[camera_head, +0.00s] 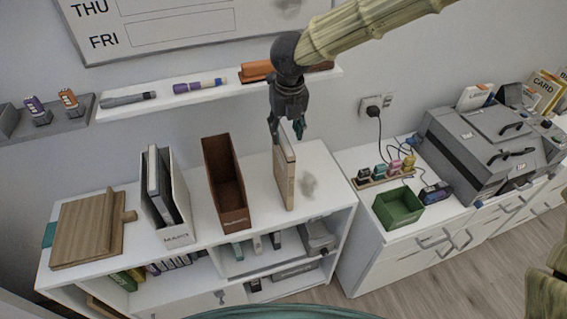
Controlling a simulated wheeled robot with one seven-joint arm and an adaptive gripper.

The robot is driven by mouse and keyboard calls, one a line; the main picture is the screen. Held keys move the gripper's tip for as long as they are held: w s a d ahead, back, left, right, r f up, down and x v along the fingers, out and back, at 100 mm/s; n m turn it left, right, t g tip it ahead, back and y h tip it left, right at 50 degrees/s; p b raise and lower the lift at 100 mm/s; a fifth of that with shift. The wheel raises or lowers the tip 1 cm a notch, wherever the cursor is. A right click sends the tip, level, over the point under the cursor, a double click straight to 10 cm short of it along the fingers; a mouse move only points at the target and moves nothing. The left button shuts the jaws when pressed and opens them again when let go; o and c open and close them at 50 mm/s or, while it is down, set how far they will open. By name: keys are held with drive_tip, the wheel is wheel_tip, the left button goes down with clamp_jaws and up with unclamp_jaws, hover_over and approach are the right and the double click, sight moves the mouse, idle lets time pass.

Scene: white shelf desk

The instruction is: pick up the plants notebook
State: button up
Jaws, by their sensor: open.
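A thin tan book with a pale edge (286,182) stands upright on the white shelf desk, toward its right end. It is likely the plants notebook, but no title can be read on it. My gripper (287,132) points down at the top of this book. Its fingers are open and spread apart, one to the left and one to the right of the book's upper edge in the picture. I cannot tell whether either finger touches it.
A brown open holder (228,190) stands just left of the book. A white file box (172,205) and a wooden board (88,232) are farther left. A wall shelf with markers (225,90) is behind. A green bin (398,208) sits on the right cabinet.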

sight(283, 136)
drive_tip(key=shift+w+a+f, duration=0.2)
drive_tip(key=shift+w+f, duration=0.05)
drive_tip(key=shift+f, duration=0.5)
drive_tip(key=shift+f+p, duration=0.4)
drive_tip(key=shift+p, duration=0.05)
drive_tip(key=f, duration=0.1)
drive_tip(key=f+p, duration=0.1)
drive_tip(key=w+f, duration=0.1)
drive_tip(key=shift+a+f, duration=0.1)
drive_tip(key=shift+a, duration=0.25)
drive_tip(key=shift+f, duration=0.35)
drive_tip(key=shift+d+f, duration=0.1)
drive_tip(key=shift+f, duration=0.05)
clamp_jaws()
